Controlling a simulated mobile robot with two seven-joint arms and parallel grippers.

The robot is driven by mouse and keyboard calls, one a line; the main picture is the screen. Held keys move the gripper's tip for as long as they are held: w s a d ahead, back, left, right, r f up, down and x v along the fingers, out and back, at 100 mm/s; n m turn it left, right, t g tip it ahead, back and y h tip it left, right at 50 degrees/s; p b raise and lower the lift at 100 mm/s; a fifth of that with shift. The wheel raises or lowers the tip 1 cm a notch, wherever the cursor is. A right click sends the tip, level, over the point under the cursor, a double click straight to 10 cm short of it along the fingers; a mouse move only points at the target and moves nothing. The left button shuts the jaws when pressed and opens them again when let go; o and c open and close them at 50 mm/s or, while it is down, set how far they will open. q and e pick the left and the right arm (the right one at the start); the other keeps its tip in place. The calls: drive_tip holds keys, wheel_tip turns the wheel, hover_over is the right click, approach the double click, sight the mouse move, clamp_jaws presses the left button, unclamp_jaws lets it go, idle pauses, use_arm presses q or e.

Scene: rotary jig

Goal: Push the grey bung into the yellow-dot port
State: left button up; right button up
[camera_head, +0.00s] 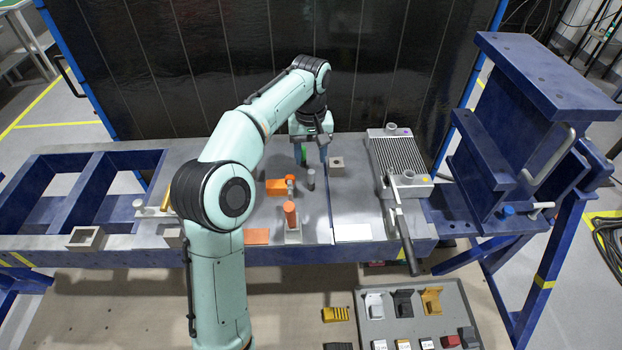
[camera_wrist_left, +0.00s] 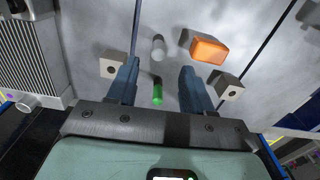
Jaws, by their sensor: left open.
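The grey bung (camera_head: 310,179) is a small dark grey cylinder standing on the table, just in front of my left gripper (camera_head: 312,157). In the left wrist view the grey bung (camera_wrist_left: 158,47) stands beyond the open fingertips. A green peg (camera_head: 303,153) shows between the fingers of my left gripper (camera_wrist_left: 158,76); the green peg (camera_wrist_left: 157,92) does not appear gripped. The finned radiator (camera_head: 398,152) lies to the right. A yellow dot (camera_head: 424,180) marks its front right corner, beside a port (camera_head: 408,177). A clamp partly covers that end. My right gripper is out of view.
A clamp with a black handle (camera_head: 413,262) stands at the radiator's front. An orange block (camera_head: 276,187), an orange peg (camera_head: 290,214) and a drilled grey block (camera_head: 336,164) stand near the gripper. A blue press frame (camera_head: 545,85) rises at the right.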

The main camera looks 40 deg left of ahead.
sight(311, 171)
use_arm(q)
wheel_tip(311, 171, down, 3)
drive_tip(key=shift+w+a+f, duration=0.1)
drive_tip(key=shift+f, duration=2.6)
clamp_jaws()
